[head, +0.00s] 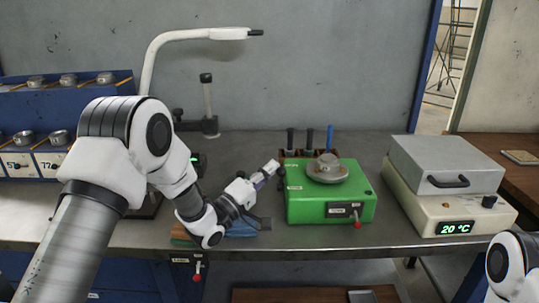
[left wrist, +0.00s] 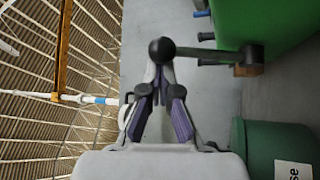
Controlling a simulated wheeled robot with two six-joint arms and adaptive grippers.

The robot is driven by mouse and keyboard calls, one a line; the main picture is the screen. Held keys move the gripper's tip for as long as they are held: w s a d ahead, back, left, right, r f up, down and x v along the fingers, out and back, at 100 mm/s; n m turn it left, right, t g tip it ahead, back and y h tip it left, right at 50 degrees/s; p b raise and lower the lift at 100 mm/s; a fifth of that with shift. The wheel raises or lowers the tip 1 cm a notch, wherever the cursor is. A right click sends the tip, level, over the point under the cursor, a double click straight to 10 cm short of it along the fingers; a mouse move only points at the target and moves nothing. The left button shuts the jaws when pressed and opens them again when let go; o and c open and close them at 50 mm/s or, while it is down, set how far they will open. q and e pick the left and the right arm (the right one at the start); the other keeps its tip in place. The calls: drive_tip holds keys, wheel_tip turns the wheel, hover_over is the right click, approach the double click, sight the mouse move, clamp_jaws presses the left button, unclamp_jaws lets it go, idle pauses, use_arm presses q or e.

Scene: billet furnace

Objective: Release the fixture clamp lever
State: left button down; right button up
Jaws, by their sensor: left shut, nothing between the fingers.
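The green fixture box (head: 330,205) stands on the bench with a round metal piece (head: 327,168) on top. A black ball-ended lever (left wrist: 210,52) sticks out beside a green surface (left wrist: 275,20) in the left wrist view; I take it to be the clamp lever. My left gripper (head: 270,172) is at the box's left side, its purple fingers shut and empty. In the left wrist view the fingertips (left wrist: 163,75) are right by the ball; I cannot tell whether they touch it. A red-knobbed lever (head: 357,223) is on the box's front. My right gripper is out of view.
A furnace (head: 445,180) reading 20 °C stands to the right. Dark and blue upright items (head: 310,140) stand behind the box. A blue cloth (head: 240,229) lies below my left wrist. A blue rack (head: 60,100) with metal cups is at the left.

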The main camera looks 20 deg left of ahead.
use_arm(q)
wheel_tip(320, 180, up, 10)
idle(0.4)
